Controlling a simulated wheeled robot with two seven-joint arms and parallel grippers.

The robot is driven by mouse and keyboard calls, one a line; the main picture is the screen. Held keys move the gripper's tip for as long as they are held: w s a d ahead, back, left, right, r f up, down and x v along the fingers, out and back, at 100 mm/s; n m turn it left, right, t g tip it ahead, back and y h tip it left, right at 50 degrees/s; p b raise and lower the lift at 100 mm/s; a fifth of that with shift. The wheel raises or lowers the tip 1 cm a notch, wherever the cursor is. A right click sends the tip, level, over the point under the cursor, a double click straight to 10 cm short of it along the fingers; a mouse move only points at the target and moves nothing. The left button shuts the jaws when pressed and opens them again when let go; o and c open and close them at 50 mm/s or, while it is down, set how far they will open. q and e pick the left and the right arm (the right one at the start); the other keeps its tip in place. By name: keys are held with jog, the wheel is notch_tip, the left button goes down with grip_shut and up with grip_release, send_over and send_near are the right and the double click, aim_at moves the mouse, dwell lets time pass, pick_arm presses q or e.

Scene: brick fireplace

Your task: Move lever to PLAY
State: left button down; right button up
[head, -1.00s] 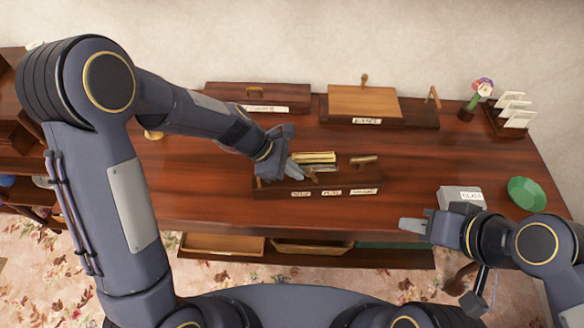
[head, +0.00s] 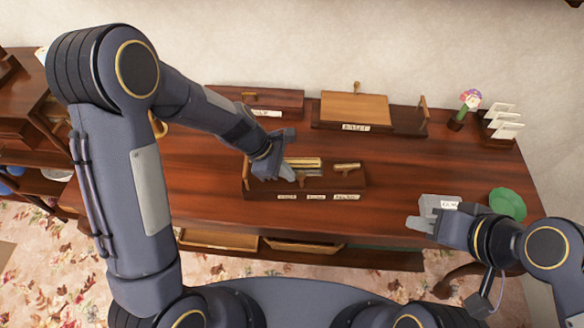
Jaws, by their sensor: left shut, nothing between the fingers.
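A dark wooden box (head: 354,183) with brass strips on top sits near the middle of the table. Three small white labels line its front edge; their words are too blurred to read surely. A short wooden lever knob (head: 301,175) shows beside my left gripper's fingertips; its foot and slot are partly hidden. My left gripper (head: 289,173) is shut and empty, low over the left half of the box. I cannot tell whether its tips touch the lever. A wooden handle (head: 347,166) lies at the box's right. My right gripper (head: 418,224) is by the table's front edge, away from the box.
A grey labelled block (head: 432,203) stands just behind my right gripper, with a green dish (head: 508,203) to its right. Two wooden boxes (head: 355,107) (head: 275,101) stand at the back. A flower (head: 470,99) and a card rack (head: 499,139) are at back right.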

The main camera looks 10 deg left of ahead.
aim_at(301, 173)
pick_arm(q)
jog(key=shift+w+d+r+p, duration=0.1)
jog(key=shift+d+r+p, duration=0.2)
jog(key=shift+d, duration=0.2)
jog(key=shift+d+r+p, duration=0.25)
jog(key=shift+d, duration=0.2)
jog(key=shift+f, duration=0.1)
jog(key=shift+r+p, duration=0.7)
jog(key=shift+r, duration=0.1)
